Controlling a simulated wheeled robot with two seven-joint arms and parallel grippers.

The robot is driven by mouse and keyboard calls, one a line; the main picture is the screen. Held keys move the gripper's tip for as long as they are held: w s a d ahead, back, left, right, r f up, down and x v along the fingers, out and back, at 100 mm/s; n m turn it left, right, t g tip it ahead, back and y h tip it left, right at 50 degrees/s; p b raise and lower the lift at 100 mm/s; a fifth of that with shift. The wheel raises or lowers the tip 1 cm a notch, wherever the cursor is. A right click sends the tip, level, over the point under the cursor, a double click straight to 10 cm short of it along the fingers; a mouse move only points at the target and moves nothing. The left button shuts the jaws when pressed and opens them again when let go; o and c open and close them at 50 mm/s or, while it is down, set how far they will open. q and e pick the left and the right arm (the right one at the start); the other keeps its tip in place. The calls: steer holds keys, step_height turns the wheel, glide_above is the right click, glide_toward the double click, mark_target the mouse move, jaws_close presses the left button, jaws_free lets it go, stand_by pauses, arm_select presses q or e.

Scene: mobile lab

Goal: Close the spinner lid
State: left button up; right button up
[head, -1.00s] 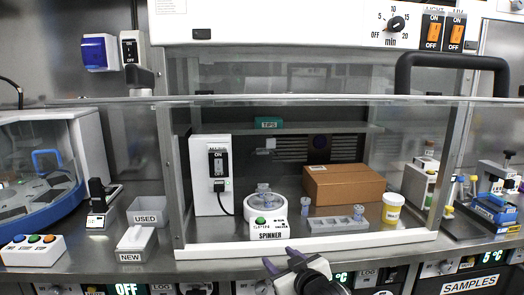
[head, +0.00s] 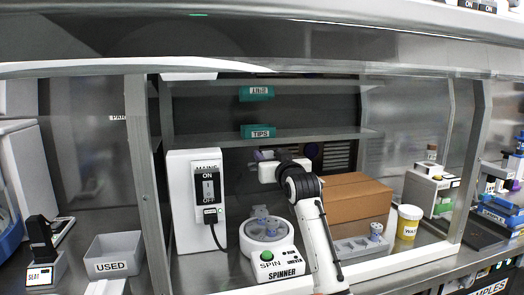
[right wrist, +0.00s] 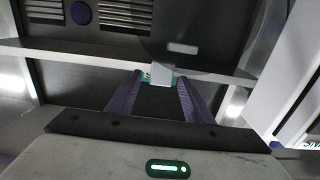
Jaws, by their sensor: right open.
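The white spinner (head: 284,262) stands on the cabinet floor, with a green button and a round bowl whose rotor (head: 266,229) shows from above. No lid covers the bowl visibly; a clear lid is hard to make out. My right gripper (head: 262,155) is above and behind the bowl, below the shelf, with purple fingers. In the right wrist view the fingers (right wrist: 159,82) are apart, with a pale block (right wrist: 162,75) between or just beyond their tips. It may be the raised lid's tab; I cannot tell whether they touch. My left gripper is not in view.
A white mains switch box (head: 182,215) stands left of the spinner. A cardboard box (head: 357,200), a grey rack (head: 352,252) and a yellow-white waste tub (head: 408,222) are on the right. A shelf (head: 320,134) with a green tips box (head: 258,131) runs above. The raised sash glass frames the opening.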

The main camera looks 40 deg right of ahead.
steer(key=x, duration=0.6)
steer(key=shift+w, duration=0.15)
steer(key=shift+c, duration=0.2)
steer(key=shift+f, duration=0.1)
jaws_close()
